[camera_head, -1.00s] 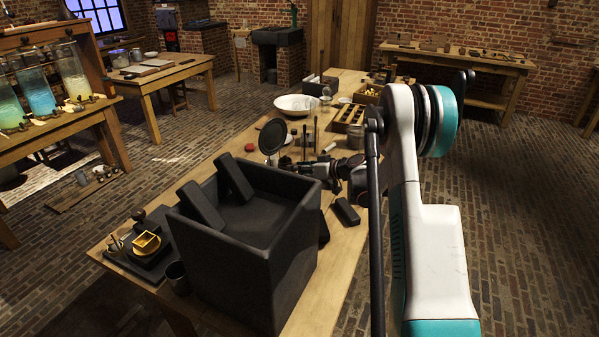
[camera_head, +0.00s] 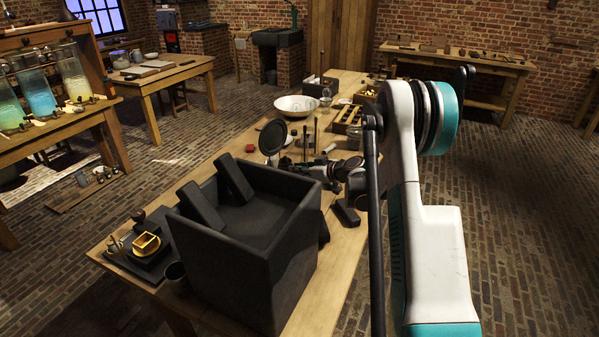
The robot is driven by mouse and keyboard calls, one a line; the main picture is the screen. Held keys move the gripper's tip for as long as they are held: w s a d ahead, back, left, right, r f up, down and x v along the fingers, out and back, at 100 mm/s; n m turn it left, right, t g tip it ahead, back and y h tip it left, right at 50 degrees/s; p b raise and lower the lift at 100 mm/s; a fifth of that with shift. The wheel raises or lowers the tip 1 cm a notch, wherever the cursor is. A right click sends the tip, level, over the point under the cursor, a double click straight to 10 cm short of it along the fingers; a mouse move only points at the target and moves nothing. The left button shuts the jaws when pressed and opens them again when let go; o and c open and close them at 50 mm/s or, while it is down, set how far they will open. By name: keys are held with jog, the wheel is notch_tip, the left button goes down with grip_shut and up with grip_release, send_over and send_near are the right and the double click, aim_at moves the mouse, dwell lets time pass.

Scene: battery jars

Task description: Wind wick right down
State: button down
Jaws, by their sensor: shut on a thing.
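My gripper (camera_head: 312,172) is small and dark, low over the workbench (camera_head: 345,262) just behind the far wall of a black open box. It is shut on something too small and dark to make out. Whatever sits low beside the gripper is hidden by the box.
The black open box (camera_head: 262,270) fills the near bench, with two dark slabs leaning in it. A brass square cup (camera_head: 146,244) is at left. A white bowl (camera_head: 296,105) and a wooden compartment tray (camera_head: 348,115) stand farther back. Glass jars (camera_head: 40,93) line the left table.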

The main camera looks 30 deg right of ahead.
jog(key=shift+a+n+t+h+b, duration=0.2)
jog(key=shift+n+t+h+b, duration=0.45)
jog(key=shift+n, duration=0.75)
jog(key=shift+h, duration=0.25)
jog(key=c, duration=1.5)
grip_release()
jog(key=shift+s, duration=0.1)
jog(key=shift+p, duration=0.3)
